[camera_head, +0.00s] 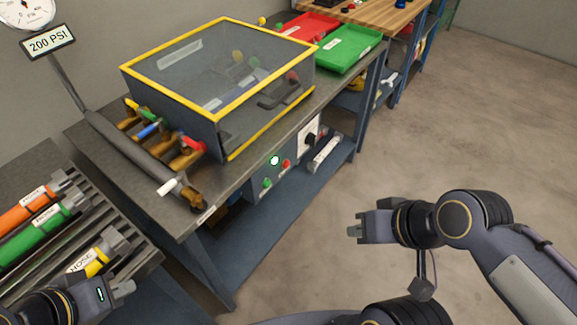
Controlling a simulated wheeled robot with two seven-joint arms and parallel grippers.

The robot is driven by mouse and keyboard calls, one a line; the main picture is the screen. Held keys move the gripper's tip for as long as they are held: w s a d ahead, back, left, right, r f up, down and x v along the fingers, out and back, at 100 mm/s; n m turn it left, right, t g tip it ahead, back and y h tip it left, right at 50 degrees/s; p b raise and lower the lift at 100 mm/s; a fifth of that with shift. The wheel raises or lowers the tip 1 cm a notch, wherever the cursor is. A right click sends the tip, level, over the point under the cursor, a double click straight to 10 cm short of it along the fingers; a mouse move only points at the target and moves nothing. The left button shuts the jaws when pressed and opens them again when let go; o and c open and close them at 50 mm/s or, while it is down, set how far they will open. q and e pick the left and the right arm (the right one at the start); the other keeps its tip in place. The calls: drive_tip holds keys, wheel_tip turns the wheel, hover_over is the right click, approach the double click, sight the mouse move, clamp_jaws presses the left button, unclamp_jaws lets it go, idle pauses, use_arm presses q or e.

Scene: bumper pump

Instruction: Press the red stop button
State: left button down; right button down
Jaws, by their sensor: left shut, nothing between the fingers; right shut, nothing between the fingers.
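The red stop button (286,163) is a small red knob on the grey control panel (258,188) under the front edge of the workbench. A lit green-white lamp (274,160) is just left of it, and a green button (267,182) is lower left. My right gripper (355,229) is shut and empty, to the right of and below the red button in the picture, over the floor and apart from the panel. My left gripper (127,288) is shut and empty at the lower left, by the hose rack.
The workbench (226,195) carries a yellow-edged clear box (215,70) and a pipe manifold with coloured valves (150,150). A rack of hoses (40,235) stands at left. A black knob (311,139) is right of the button. The floor (440,120) at right is clear.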

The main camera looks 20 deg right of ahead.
sight(287, 164)
drive_tip(key=w+d+f+m+t+h+b, duration=0.2)
drive_tip(key=w+f+m+t+b, duration=0.4)
drive_tip(key=w+f+m+b, duration=0.7)
drive_tip(key=w+d+f+m+t+h+b, duration=0.2)
drive_tip(key=w+f+m+t+h+b, duration=0.2)
drive_tip(key=w+f+m+b, duration=0.9)
drive_tip(key=w+t+b, duration=0.2)
drive_tip(key=b, duration=0.3)
drive_tip(key=shift+w+d+f+t, duration=0.3)
drive_tip(key=shift+d+t, duration=0.1)
drive_tip(key=w+a, duration=0.5)
drive_tip(key=w, duration=0.2)
drive_tip(key=shift+a, duration=0.25)
